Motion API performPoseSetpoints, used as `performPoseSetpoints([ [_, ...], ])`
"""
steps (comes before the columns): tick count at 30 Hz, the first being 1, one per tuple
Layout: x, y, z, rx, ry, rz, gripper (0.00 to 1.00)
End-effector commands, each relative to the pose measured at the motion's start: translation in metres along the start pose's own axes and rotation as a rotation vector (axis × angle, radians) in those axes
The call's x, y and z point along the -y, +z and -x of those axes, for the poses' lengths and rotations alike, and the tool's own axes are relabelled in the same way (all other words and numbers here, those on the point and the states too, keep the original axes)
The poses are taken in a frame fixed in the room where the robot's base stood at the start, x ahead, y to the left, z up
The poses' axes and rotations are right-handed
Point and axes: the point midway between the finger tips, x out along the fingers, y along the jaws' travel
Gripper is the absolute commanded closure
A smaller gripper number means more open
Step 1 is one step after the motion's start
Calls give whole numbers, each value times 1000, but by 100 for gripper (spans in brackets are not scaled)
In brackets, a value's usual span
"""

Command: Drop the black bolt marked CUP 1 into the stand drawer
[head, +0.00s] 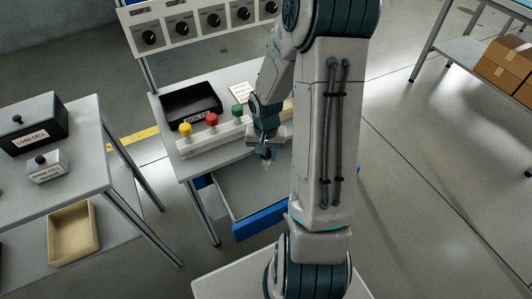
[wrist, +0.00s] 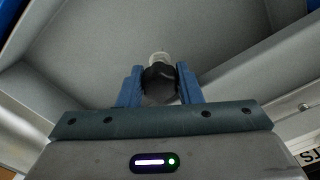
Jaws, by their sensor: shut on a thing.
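My gripper (head: 266,153) hangs over the open stand drawer (head: 258,224), near the drawer's back edge below the tabletop. The drawer has a grey inside and a blue front and is pulled out from under the stand. In the wrist view, my gripper's blue fingers (wrist: 160,88) are shut on a black bolt (wrist: 159,76) with a pale, shiny end. No marking is readable on the bolt. The drawer's grey inside (wrist: 95,45) lies beyond the bolt in the wrist view. In the head view, the arm hides the drawer's right part, and the bolt is too small to make out clearly.
On the stand top are a black tray labelled BOLTS (head: 190,101) and a pale bar with yellow, red and green knobs (head: 211,120). A panel of black dials (head: 186,27) rises behind. A side table (head: 65,185) with a load cell (head: 32,122) stands left.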

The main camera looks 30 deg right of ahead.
Motion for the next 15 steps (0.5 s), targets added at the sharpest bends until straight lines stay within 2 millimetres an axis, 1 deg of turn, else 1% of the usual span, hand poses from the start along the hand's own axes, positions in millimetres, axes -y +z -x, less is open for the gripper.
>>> performPoseSetpoints([
  [3,0,0,0,0,0,0,88],
  [15,0,0,-13,0,0,-1,88],
])
